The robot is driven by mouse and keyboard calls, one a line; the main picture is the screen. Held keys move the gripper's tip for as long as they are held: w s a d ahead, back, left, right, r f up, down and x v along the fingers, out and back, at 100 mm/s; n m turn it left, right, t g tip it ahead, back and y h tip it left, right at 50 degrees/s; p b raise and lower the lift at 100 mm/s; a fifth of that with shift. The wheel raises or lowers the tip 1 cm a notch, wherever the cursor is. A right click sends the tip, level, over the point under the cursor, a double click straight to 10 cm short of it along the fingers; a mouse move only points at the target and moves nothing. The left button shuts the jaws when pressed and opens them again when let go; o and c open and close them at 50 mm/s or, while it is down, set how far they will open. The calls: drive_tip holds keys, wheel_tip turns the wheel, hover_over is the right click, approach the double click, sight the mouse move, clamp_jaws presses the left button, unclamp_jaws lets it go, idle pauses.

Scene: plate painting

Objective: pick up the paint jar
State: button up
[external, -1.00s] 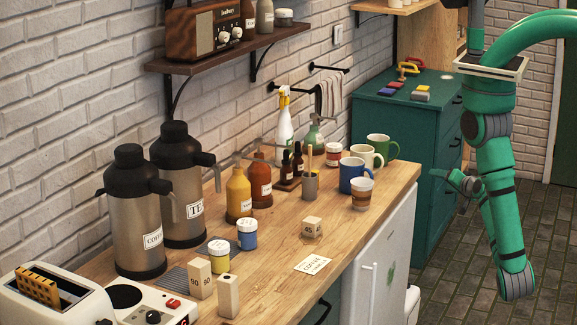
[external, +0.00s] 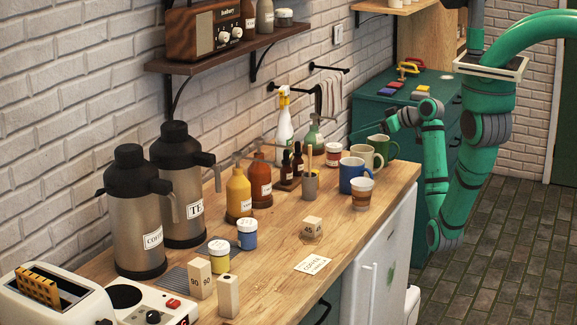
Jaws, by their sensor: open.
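Several small white-lidded jars stand on the wooden counter (external: 285,268) in the external view. A blue jar (external: 247,241) and a yellow jar (external: 219,264) are near the middle, beside each other. A red-labelled jar (external: 333,160) stands farther back, near the mugs. I cannot tell from the view which of them is the paint jar. My gripper (external: 385,124) is at the far end of the counter, above and behind the green mug, pointing left. It is open and small in the view. No object shows between its fingers, and it is apart from all the jars.
Amber bottles (external: 262,185) and steel flasks (external: 140,225) line the wall.

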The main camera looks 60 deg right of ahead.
sight(335, 145)
drive_tip(key=shift+a, duration=0.1)
drive_tip(key=shift+f+n+g, duration=0.15)
drive_tip(key=shift+n+g, duration=0.15)
drive_tip(key=shift+f+x, duration=0.15)
drive_tip(key=shift+x, duration=2.5)
drive_tip(key=shift+f+x, duration=0.15)
drive_tip(key=shift+x, duration=2.5)
drive_tip(key=shift+s, duration=0.2)
drive_tip(key=c, duration=1.2)
